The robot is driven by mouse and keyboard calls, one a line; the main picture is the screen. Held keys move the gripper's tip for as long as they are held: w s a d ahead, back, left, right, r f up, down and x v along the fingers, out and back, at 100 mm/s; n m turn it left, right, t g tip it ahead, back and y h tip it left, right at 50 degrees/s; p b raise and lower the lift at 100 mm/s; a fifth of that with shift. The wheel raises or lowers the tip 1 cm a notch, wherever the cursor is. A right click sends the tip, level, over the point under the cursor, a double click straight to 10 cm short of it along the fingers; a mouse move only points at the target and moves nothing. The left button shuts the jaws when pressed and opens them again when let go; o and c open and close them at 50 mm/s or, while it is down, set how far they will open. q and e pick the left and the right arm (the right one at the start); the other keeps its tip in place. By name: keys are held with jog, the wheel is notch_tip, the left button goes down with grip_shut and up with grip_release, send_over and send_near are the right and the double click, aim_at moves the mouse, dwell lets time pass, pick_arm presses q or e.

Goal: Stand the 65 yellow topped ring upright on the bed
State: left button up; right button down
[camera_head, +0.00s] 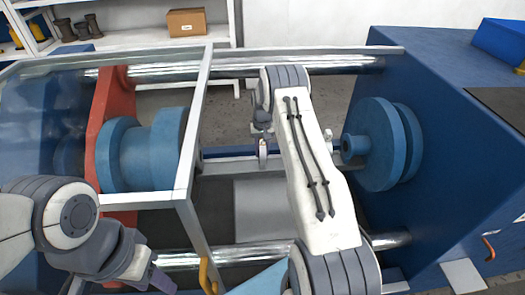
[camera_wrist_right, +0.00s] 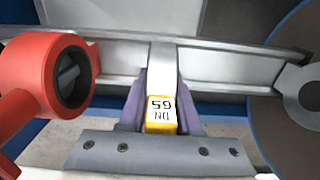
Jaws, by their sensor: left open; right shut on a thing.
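The 65 ring (camera_wrist_right: 163,68) shows edge-on in the right wrist view, as a pale upright strip. Its yellow top (camera_wrist_right: 161,127) carries a label reading DN 65. My right gripper (camera_wrist_right: 163,108) is shut on this top, with a purple finger on each side. In the head view the ring (camera_head: 262,151) is a small thin shape below the end of my right arm, between the blue flanges. The metal bed (camera_wrist_right: 220,65) runs behind the ring; I cannot tell whether they touch. My left gripper (camera_head: 159,279) is open at the lower left, away from the ring.
Another blue flange (camera_head: 140,150) sits left, behind a metal frame (camera_head: 197,130). A red round fitting (camera_wrist_right: 70,75) is close to my right gripper. Shelves with a cardboard box (camera_head: 186,22) stand behind.

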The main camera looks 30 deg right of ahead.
jog(key=shift+f, duration=0.1)
dwell(0.8)
jog(key=c, duration=1.1)
grip_release()
jog(key=shift+o, duration=0.6)
jog(key=o, duration=0.6)
jog(key=shift+c, duration=0.2)
notch_tip(320, 180, up, 10)
jog(key=shift+r+b, duration=0.25)
jog(key=shift+b, duration=0.2)
